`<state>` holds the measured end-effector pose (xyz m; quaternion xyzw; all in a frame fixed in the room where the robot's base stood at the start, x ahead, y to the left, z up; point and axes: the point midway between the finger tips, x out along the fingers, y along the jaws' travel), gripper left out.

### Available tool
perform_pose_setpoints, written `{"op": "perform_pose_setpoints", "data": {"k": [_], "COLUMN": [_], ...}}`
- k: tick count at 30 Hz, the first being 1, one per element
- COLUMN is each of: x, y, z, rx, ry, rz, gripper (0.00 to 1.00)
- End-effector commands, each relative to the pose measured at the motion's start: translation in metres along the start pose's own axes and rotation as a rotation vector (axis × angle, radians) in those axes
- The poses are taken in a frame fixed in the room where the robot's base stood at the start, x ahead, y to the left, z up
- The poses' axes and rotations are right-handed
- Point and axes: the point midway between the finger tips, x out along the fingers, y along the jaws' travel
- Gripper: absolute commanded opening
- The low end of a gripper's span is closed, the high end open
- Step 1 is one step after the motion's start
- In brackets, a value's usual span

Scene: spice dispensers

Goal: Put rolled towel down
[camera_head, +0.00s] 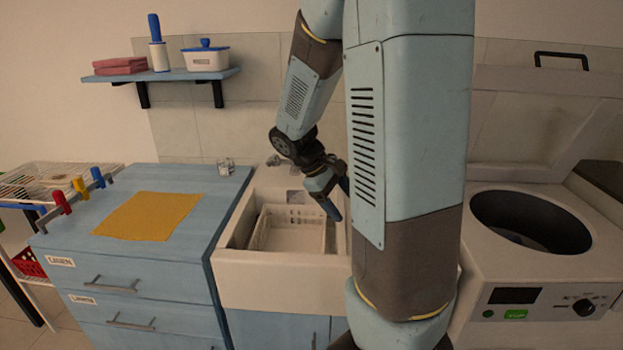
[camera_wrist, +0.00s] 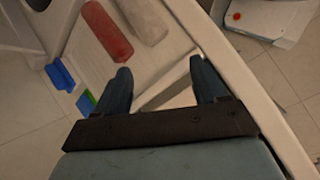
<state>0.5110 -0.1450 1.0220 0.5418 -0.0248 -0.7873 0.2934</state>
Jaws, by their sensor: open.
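My gripper (camera_head: 334,199) hangs over the white sink at the end of my arm. In the wrist view its two dark fingers (camera_wrist: 162,82) are spread apart, with nothing held between them. Beyond the fingertips in that view lie a red roll (camera_wrist: 106,31) and a beige-grey roll (camera_wrist: 146,18), side by side on a pale surface. They look like rolled towels, apart from the fingers. I cannot make out either roll in the head view.
A white basket (camera_head: 296,233) sits in the sink (camera_head: 270,276). A yellow cloth (camera_head: 149,216) lies on the blue drawer cabinet at left. An open-lidded machine (camera_head: 497,185) stands at right. A wall shelf (camera_head: 158,75) holds folded red towels (camera_head: 120,66). The wrist view shows blue (camera_wrist: 61,76) and green (camera_wrist: 86,102) pieces.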

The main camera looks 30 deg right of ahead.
Motion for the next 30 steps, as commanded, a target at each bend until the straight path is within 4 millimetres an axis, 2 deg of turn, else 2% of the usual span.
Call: {"op": "perform_pose_setpoints", "data": {"k": [30], "x": [-0.137], "y": [-0.083], "z": [0.099], "rx": [0.410], "ry": [0.660], "rz": [-0.301], "gripper": [0.71]}}
